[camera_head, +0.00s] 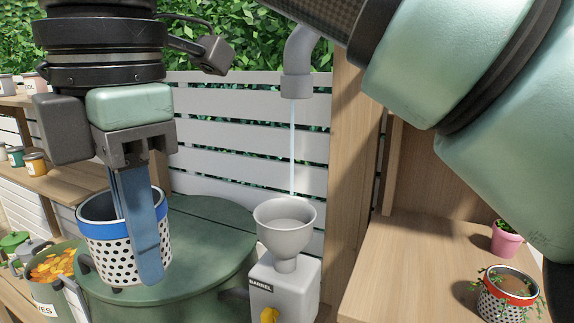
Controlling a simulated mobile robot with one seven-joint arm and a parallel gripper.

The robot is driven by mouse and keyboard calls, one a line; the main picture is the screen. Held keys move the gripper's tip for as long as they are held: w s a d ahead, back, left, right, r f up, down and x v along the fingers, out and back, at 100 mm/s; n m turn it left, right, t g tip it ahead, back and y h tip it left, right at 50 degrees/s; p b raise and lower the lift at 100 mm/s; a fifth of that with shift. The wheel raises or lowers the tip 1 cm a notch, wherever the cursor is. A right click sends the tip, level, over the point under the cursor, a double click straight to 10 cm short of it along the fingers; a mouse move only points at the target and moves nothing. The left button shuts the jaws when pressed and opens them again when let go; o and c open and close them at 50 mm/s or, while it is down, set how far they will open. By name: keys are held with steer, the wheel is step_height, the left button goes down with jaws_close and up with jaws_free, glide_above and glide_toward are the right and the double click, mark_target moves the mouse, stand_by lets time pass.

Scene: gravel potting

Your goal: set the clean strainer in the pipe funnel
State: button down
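The clean strainer (98,250) is a white perforated cup with a blue rim, upright at the left in the head view. My gripper (140,225) points down at its right side, with one long blue-grey finger outside the wall and the other inside. The fingers look shut on the strainer's wall. I cannot tell whether its base touches the barrel lid beneath. The pipe funnel (285,228) is a grey open cone to the right of the strainer, on a grey box marked BARREL. No strainer shows in it.
A pipe outlet (297,85) pours a thin water stream into the funnel. The green barrel lid (215,250) lies between strainer and funnel. A red-rimmed strainer (503,300) with plant debris and a pink pot (507,238) stand on the right table. A leaf bucket (45,290) is far left.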

steer(key=w+d+f+m, duration=0.1)
steer(key=d+f+m, duration=0.2)
steer(key=f+m, duration=0.6)
steer(key=w+d+f+m, duration=0.1)
steer(key=d+f+m, duration=0.3)
steer(key=f+m, duration=0.5)
steer(key=w+d+f+m+h, duration=0.1)
steer(key=d+f+m, duration=0.3)
steer(key=f, duration=2.2)
steer(key=m, duration=0.5)
steer(key=shift+f+m, duration=0.25)
steer(key=shift+m, duration=0.15)
steer(key=shift+s, duration=0.1)
